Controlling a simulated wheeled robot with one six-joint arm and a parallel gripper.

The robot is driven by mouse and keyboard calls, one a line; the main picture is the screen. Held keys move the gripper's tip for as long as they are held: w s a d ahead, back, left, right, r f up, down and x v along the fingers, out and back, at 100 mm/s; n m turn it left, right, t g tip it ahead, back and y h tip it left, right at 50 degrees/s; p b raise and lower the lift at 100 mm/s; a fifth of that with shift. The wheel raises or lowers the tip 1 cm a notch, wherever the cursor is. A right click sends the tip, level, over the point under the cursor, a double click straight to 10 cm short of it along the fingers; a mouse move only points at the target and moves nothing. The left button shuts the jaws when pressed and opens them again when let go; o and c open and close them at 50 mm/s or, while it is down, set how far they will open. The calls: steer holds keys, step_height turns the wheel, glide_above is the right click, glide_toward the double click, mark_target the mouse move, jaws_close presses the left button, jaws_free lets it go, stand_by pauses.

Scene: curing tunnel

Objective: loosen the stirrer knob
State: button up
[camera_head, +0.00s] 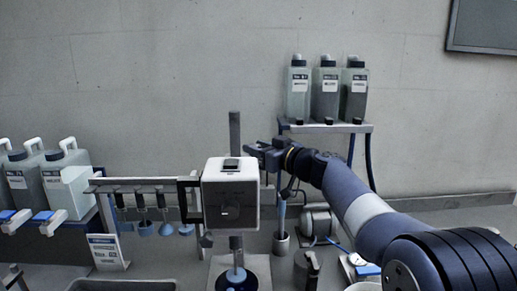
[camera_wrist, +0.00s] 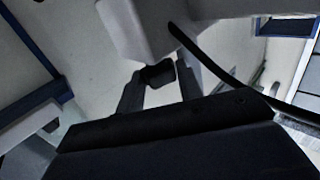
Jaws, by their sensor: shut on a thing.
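The stirrer (camera_head: 229,187) is a pale box-shaped head on an upright grey rod (camera_head: 235,130), standing on a base at the middle of the head view. My gripper (camera_head: 257,152) is at its upper right side. In the wrist view the pale stirrer housing (camera_wrist: 140,28) fills the upper middle. A dark stirrer knob (camera_wrist: 157,74) shows between the two fingers of my gripper (camera_wrist: 160,88), which are shut on it. The knob is hidden in the head view, and its turn angle cannot be told.
A rack with hanging stirring tools (camera_head: 140,186) stands left of the stirrer, with pale jugs (camera_head: 68,180) beyond. Several bottles (camera_head: 325,92) stand on a raised shelf (camera_head: 330,128) behind my arm. A pot with a handle (camera_head: 281,240) and a round canister (camera_head: 318,222) stand to the right.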

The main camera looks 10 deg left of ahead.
steer(key=shift+f, duration=0.1)
steer(key=shift+w+n+g+y+b, duration=0.15)
steer(key=shift+n+g+y+b, duration=0.4)
steer(key=shift+g+b, duration=0.2)
steer(key=shift+w+d+n+g+y+b, duration=0.1)
steer(key=shift+n+g+y+b, duration=0.3)
steer(key=shift+n+g, duration=0.5)
steer(key=n+g+p, duration=0.1)
steer(key=g, duration=0.1)
steer(key=n+g+y+p, duration=0.1)
steer(key=g, duration=0.1)
steer(key=shift+w+r, duration=0.2)
steer(key=n+g+p, duration=0.2)
steer(key=g+p, duration=0.1)
steer(key=shift+w+r, duration=0.1)
steer(key=shift+r, duration=0.05)
steer(key=n+g+p, duration=0.1)
steer(key=g+p, duration=0.2)
steer(key=p, duration=0.1)
steer(key=shift+w+n+p, duration=0.1)
steer(key=shift+n+p, duration=0.25)
steer(key=shift+p, duration=0.05)
steer(key=shift+g+p, duration=0.25)
steer(key=shift+p, duration=0.3)
steer(key=n+g+p, duration=0.1)
steer(key=p, duration=0.1)
steer(key=h+p, duration=0.1)
steer(key=p, duration=0.1)
steer(key=shift+f+n+g, duration=0.2)
steer(key=shift+n+g, duration=0.2)
